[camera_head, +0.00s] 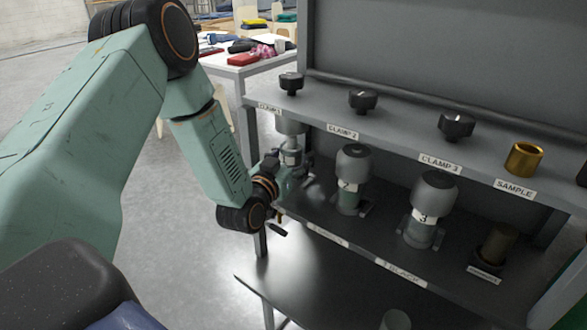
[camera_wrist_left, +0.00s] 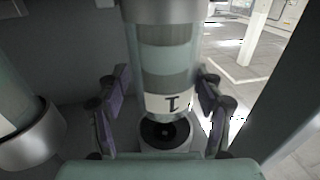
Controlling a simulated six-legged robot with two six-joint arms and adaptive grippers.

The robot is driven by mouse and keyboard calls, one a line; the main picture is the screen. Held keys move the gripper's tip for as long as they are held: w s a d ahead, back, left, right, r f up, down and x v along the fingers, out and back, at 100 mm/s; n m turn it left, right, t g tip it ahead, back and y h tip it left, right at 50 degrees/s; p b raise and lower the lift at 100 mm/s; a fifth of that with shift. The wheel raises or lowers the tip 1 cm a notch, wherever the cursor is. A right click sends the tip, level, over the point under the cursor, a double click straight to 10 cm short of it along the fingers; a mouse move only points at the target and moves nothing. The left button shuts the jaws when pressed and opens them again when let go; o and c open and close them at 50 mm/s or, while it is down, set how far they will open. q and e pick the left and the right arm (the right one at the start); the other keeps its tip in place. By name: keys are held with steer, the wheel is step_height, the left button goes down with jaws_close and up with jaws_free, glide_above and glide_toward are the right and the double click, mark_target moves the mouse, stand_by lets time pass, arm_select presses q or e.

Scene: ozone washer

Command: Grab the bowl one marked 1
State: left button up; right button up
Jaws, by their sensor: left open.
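Bowl one (camera_wrist_left: 168,60) is a grey-banded cylinder with a white label marked 1. It stands upright on the middle shelf at its left end, and in the head view (camera_head: 291,127) its lower part is largely hidden by my gripper. My left gripper (camera_head: 296,168) is at the bowl. In the left wrist view my open fingers (camera_wrist_left: 165,88) stand on either side of it, with gaps showing beside the label. Below the label there is a dark round base fitting (camera_wrist_left: 165,133). My right gripper is not in view.
Bowl two (camera_head: 353,165) stands close to the right of bowl one, then bowl three (camera_head: 435,195) and a dark brass cup (camera_head: 499,243). The upper shelf (camera_head: 410,134) above holds black knobs and a gold ring (camera_head: 524,158). A white table (camera_head: 240,68) is behind.

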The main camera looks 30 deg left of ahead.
arm_select(q)
steer(key=shift+a, duration=0.2)
steer(key=shift+c, duration=0.3)
steer(key=shift+a+f, duration=0.15)
steer(key=shift+f, duration=0.05)
steer(key=c, duration=0.3)
steer(key=shift+d+r, duration=0.15)
steer(key=shift+d, duration=0.1)
steer(key=c, duration=0.4)
steer(key=shift+w+a, duration=0.1)
steer(key=shift+a, duration=0.1)
steer(key=c, duration=0.4)
steer(key=shift+d+r, duration=0.1)
steer(key=shift+r, duration=0.05)
